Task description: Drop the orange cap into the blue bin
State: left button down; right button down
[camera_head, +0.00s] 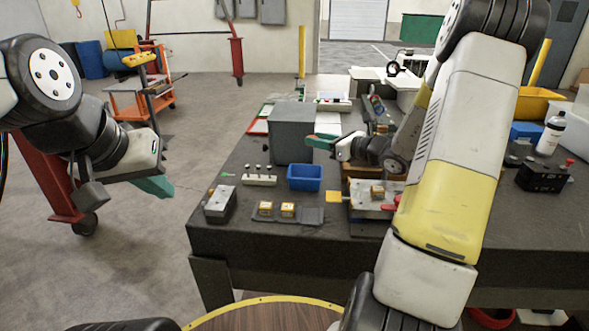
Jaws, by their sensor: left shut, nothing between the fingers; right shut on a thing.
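The blue bin (305,178) is a small open box on the dark workbench, in front of the grey block. My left gripper (158,187) is shut and empty, off the bench's left side over the floor.
A grey block (292,135) stands behind the bin. A metal mould base (370,202) is at right. Another blue bin (527,133) stands far right.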

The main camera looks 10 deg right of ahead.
notch_tip(320, 180, down, 5)
jog(key=shift+r, duration=0.1)
dwell(0.3)
jog(key=c, duration=0.9)
grip_release()
jog(key=shift+c, duration=0.2)
jog(key=v, duration=0.7)
jog(key=shift+s+d, duration=0.2)
jog(key=shift+s, duration=0.1)
jog(key=shift+r, duration=0.1)
